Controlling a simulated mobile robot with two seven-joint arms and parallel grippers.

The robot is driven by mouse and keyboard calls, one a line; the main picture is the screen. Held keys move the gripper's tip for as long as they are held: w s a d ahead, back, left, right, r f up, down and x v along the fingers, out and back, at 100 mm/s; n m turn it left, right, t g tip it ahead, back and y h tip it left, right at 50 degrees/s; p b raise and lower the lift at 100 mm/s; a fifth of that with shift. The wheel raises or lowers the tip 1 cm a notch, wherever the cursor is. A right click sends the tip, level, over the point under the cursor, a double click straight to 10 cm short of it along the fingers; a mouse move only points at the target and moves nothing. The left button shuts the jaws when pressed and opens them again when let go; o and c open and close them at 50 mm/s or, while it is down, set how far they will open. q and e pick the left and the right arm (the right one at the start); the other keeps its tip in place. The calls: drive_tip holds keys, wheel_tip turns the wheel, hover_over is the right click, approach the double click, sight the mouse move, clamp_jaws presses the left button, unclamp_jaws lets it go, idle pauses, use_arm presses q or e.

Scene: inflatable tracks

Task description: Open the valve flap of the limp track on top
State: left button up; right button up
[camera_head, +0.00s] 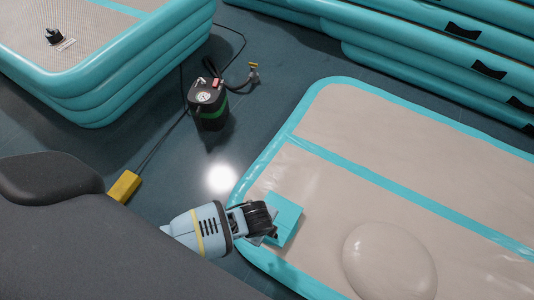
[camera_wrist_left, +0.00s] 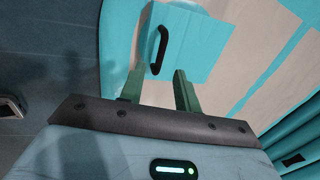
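The limp track (camera_head: 345,140) is a beige mat with a teal border, lying at the right in the head view. Its valve flap (camera_head: 287,212) is a teal square near the corner closest to me and looks flat against the track. The left wrist view shows the flap (camera_wrist_left: 205,45) with a black looped handle (camera_wrist_left: 158,50). My left gripper (camera_head: 274,236) is over the flap's near side. In the wrist view its two green fingers (camera_wrist_left: 158,80) stand apart with nothing between them, just short of the handle. Contact cannot be judged. My right gripper is not in view.
A black and green pump (camera_head: 208,108) with a hose stands on the dark floor, its cable running to a yellow box (camera_head: 124,186). Stacked inflated tracks stand at upper left (camera_head: 130,70) and upper right (camera_head: 400,60). A round bulge (camera_head: 390,262) rises on the limp track.

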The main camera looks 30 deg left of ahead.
use_arm(q)
drive_tip(key=f, duration=0.1)
drive_tip(key=f+b, duration=0.2)
drive_tip(key=f, duration=0.1)
drive_tip(key=shift+w, duration=0.35)
drive_tip(key=shift+w+f, duration=0.15)
drive_tip(key=shift+f, duration=0.3)
drive_tip(key=shift+c, duration=0.3)
clamp_jaws()
